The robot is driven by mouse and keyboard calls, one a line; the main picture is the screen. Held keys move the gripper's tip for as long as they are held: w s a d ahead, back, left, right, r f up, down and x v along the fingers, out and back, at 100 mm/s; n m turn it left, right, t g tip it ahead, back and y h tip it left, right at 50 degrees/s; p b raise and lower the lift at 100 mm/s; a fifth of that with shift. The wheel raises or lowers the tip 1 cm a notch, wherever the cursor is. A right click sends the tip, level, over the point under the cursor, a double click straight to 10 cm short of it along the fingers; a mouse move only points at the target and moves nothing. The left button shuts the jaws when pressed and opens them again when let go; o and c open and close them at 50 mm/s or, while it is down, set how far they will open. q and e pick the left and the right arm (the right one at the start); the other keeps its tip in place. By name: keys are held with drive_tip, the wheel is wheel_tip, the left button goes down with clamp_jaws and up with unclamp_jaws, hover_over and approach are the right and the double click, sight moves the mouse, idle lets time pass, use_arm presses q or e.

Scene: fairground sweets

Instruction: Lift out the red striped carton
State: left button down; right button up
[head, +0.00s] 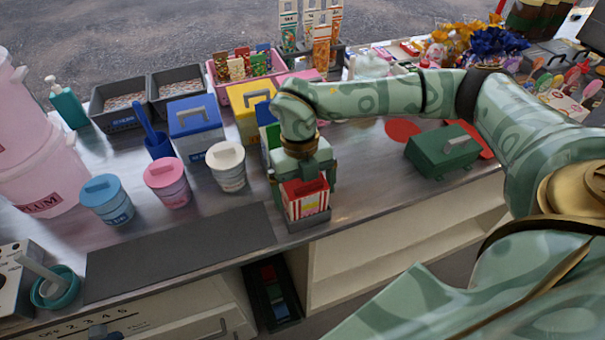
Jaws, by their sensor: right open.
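The red striped carton (308,205), with a red top and a white, red and yellow front, stands upright in a grey holder (309,224) near the counter's front edge. My right gripper (303,184) is open and points down right over and behind the carton. Its mint-green fingers show on both sides of the carton's top; whether they touch it I cannot tell. The carton's back and lower part are hidden. My left gripper is not in view.
A yellow box (244,107) and a blue-lidded box (197,128) stand behind left. A white tub (227,166), a pink tub (167,183) and a blue tub (106,201) stand left. A green box (442,152) is right. A dark mat (180,250) lies bare at front left.

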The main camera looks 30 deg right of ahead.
drive_tip(key=c, duration=0.8)
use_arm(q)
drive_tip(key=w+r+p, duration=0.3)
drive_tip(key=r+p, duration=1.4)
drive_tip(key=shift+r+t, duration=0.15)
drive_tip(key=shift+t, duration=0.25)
use_arm(e)
wheel_tip(320, 180, up, 20)
